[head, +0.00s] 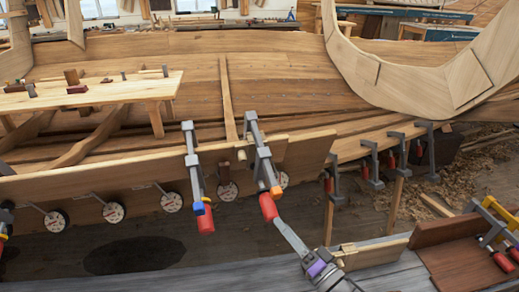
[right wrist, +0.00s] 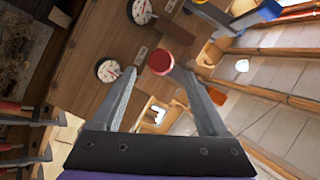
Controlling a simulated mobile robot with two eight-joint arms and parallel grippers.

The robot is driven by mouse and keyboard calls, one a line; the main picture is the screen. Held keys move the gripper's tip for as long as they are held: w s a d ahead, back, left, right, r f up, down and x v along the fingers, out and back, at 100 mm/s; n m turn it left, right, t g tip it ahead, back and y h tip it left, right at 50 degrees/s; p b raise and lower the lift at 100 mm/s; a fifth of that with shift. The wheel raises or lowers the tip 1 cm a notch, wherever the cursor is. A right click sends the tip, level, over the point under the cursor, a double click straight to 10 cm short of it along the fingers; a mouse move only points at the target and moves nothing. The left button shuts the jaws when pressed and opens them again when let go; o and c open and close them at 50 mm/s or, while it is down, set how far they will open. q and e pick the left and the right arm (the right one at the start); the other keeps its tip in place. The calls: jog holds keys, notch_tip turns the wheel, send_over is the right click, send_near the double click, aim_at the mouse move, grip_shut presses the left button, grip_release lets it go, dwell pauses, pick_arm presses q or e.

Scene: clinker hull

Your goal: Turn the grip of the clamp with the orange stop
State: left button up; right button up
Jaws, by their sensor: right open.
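The clamp with the orange stop (head: 276,191) hangs on the plank edge near the middle of the head view, its grey bar (head: 263,165) upright and slightly tilted. Its red grip (head: 268,207) points down toward my right gripper (head: 279,226). In the right wrist view the round end of the red grip (right wrist: 160,62) shows between the tips of my two open grey fingers (right wrist: 158,76). I cannot tell whether either finger touches it. My left gripper cannot be made out.
A similar clamp with a blue stop (head: 198,208) and red grip hangs to the left. Several dial gauges (head: 172,202) line the plank. More red-gripped clamps (head: 376,172) hang to the right. A grey bench (head: 200,278) runs along the front.

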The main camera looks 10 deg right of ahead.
aim_at(266, 201)
jog(key=w+a+n+h, duration=0.1)
jog(key=w+n+h, duration=0.1)
jog(key=w, duration=0.1)
jog(key=w+a+n+h+p, duration=0.1)
jog(key=w+n+h, duration=0.1)
jog(key=w+n, duration=0.1)
jog(key=w+a+r+n+h, duration=0.1)
jog(key=w+n+h, duration=0.2)
jog(key=shift+w+a, duration=0.2)
jog(key=shift+w, duration=0.05)
dwell(1.2)
jog(key=shift+p, duration=0.3)
